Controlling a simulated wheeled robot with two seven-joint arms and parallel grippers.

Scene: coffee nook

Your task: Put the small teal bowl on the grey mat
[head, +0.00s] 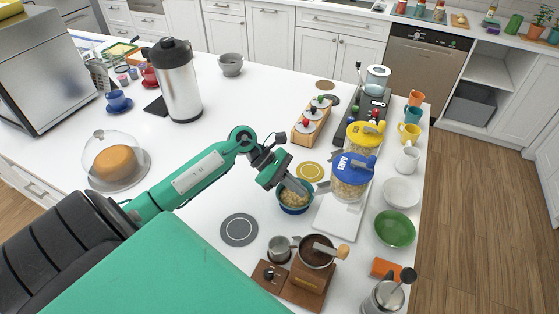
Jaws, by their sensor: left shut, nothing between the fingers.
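The small teal bowl (291,209) stands on the white counter right of centre and holds a pale, grainy filling. The grey mat (238,243) is a round dark disc with a light ring, lying left of and nearer than the bowl. Its top is bare. My left gripper (302,190) is over the bowl, its fingers shut and empty. It hides the bowl's back part, and I cannot tell whether the fingers touch the rim. My right gripper is not in view.
A yellow round mat (310,172) lies just behind the bowl. A white board (334,219) with blue-lidded (352,178) and yellow-lidded (365,140) jars stands right. A wooden grinder (309,284) and small grey cup (279,248) stand in front.

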